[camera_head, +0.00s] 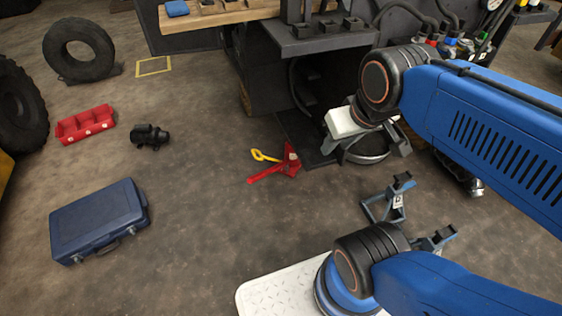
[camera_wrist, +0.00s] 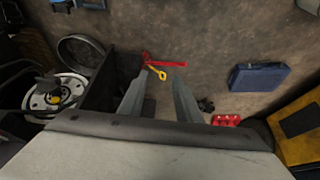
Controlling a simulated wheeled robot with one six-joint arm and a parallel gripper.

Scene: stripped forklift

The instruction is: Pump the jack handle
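The small red jack (camera_head: 270,174) lies on the floor beside the dark forklift body (camera_head: 262,75). Its yellow handle (camera_head: 264,156) ends in a loop and points left in the head view. In the wrist view the red jack (camera_wrist: 170,64) and the yellow handle (camera_wrist: 157,73) show just beyond the fingertips. My gripper (camera_wrist: 160,80) has its two grey fingers apart with nothing held between them. It appears well above the floor, apart from the jack.
A blue case (camera_head: 98,220), a red tray (camera_head: 85,124), a black device (camera_head: 149,136) and a tire (camera_head: 78,50) are on the left. The floor between the case and the jack is clear.

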